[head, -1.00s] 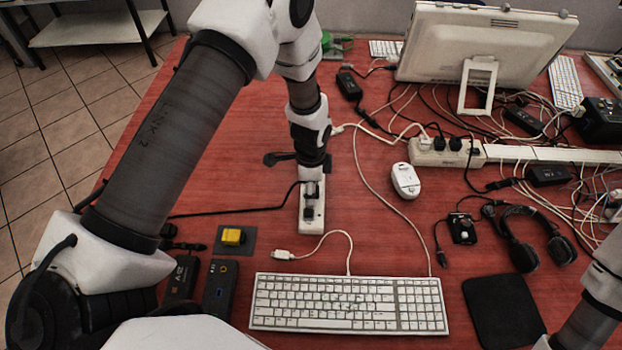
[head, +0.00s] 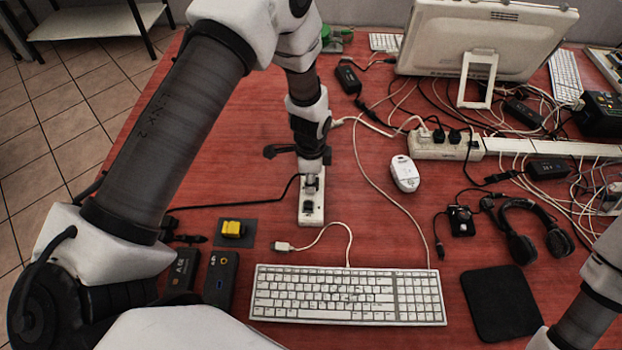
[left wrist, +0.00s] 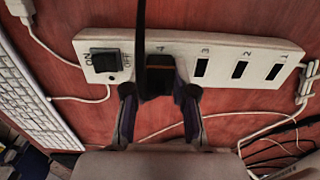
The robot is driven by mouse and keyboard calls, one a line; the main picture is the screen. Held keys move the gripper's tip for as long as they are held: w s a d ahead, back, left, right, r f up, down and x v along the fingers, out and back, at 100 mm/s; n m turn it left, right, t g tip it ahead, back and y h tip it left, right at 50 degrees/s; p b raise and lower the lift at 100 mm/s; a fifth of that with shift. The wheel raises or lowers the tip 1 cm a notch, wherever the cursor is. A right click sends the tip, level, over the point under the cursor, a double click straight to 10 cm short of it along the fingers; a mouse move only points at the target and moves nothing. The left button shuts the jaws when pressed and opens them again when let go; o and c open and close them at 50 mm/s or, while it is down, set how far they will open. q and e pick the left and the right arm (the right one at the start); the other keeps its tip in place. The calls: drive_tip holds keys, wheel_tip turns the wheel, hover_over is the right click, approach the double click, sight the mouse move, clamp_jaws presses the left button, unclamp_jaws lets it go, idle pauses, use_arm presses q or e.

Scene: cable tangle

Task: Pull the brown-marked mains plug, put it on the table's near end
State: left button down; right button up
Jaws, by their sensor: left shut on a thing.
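A white power strip (head: 311,211) stands on the red table behind the keyboard. In the left wrist view the strip (left wrist: 228,62) shows an ON/OFF switch and empty slots 1, 2 and 3. A dark plug (left wrist: 158,84) with a thin brown band sits at position 4 beside the switch. Its black cord runs up the picture. My left gripper (left wrist: 158,98) is shut on this plug, a finger on each side; in the head view the gripper (head: 312,182) is over the strip. I cannot tell whether the plug has lifted. My right gripper is out of view.
A white keyboard (head: 347,296) lies nearest, with a yellow button (head: 232,229) to its upper left. A mouse (head: 404,173), headphones (head: 532,232) and a second crowded strip (head: 428,149) lie to the right among tangled cables. Red table left of the strip is mostly clear.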

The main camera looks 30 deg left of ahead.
use_arm(q)
drive_tip(key=shift+r+p, duration=1.1)
drive_tip(key=shift+r, duration=0.45)
drive_tip(key=c, duration=1.8)
unclamp_jaws()
clamp_jaws()
drive_tip(key=shift+s, duration=0.1)
